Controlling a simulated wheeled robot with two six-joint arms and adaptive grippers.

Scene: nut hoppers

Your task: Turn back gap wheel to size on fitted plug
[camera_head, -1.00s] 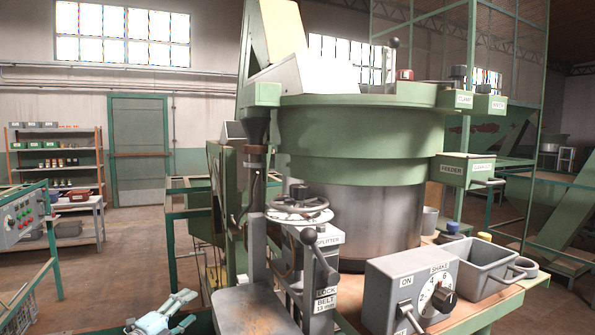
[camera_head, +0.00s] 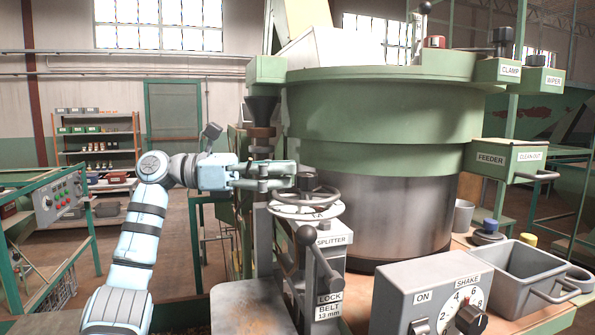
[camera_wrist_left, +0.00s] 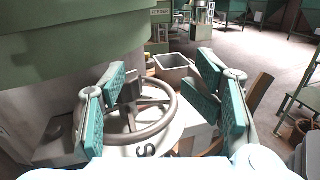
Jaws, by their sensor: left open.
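The gap wheel is a grey spoked handwheel (camera_head: 334,198) with a dark hub, lying flat over a white dial on the splitter housing (camera_head: 332,240). My left gripper (camera_head: 294,176) comes from the left, just beside the hub and above the wheel's left part. It is open, with nothing gripped. In the left wrist view its teal-padded fingers (camera_wrist_left: 165,85) stand apart, with the wheel (camera_wrist_left: 172,118) showing between and below them; contact cannot be told. The dial's reading is too small to read. I cannot make out a plug. My right gripper is out of view.
The large green and steel bowl (camera_head: 385,125) is close on the right. A shake control box (camera_head: 400,290) and a grey bin (camera_head: 530,272) stand at the front right.

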